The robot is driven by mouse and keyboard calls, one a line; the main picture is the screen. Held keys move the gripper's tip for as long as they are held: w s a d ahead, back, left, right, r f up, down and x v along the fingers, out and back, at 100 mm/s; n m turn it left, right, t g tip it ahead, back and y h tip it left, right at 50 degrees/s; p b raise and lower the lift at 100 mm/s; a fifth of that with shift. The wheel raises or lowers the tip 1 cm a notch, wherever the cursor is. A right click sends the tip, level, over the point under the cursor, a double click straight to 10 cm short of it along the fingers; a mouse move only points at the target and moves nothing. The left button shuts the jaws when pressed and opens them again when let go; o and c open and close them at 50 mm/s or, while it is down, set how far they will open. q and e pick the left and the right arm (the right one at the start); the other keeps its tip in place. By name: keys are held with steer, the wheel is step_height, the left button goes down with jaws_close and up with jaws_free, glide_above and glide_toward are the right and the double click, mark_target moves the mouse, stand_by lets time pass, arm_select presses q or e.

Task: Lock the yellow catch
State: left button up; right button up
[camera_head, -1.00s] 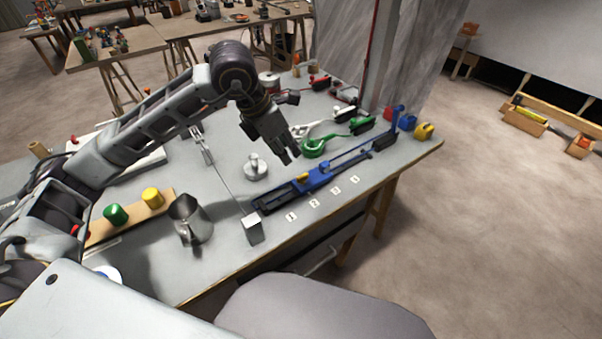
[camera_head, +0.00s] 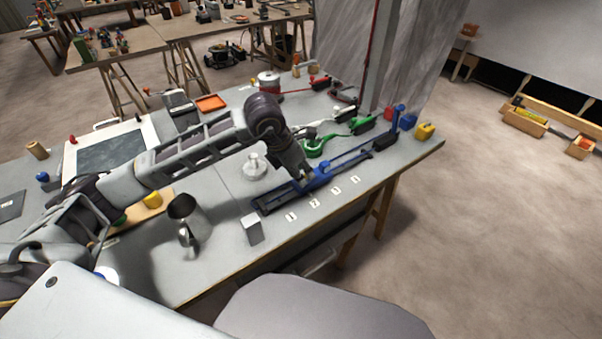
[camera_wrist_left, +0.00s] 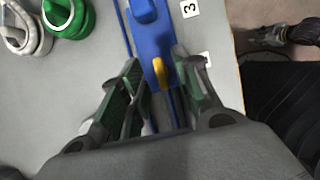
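The yellow catch (camera_wrist_left: 158,68) sits on a long blue rail fixture (camera_head: 347,161), which also shows in the left wrist view (camera_wrist_left: 151,38). In the head view my left gripper (camera_head: 307,184) is low over the near part of the fixture and hides the catch. In the left wrist view the fingers of my left gripper (camera_wrist_left: 157,62) are apart, one on each side of the blue rail, with the catch between them. I cannot tell whether they touch it.
Number labels (camera_head: 314,204) lie along the table's front edge. A metal block (camera_head: 252,229), a metal pitcher (camera_head: 187,219) and a round metal knob piece (camera_head: 255,167) stand to the left. Coloured blocks (camera_head: 425,131) stand at the right end.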

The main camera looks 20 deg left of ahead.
arm_select(q)
steer(key=shift+w+d+f, duration=0.1)
steer(key=shift+f, duration=0.3)
arm_select(e)
steer(key=shift+s, duration=0.3)
steer(key=shift+s+f, duration=0.1)
steer(key=shift+s, duration=0.05)
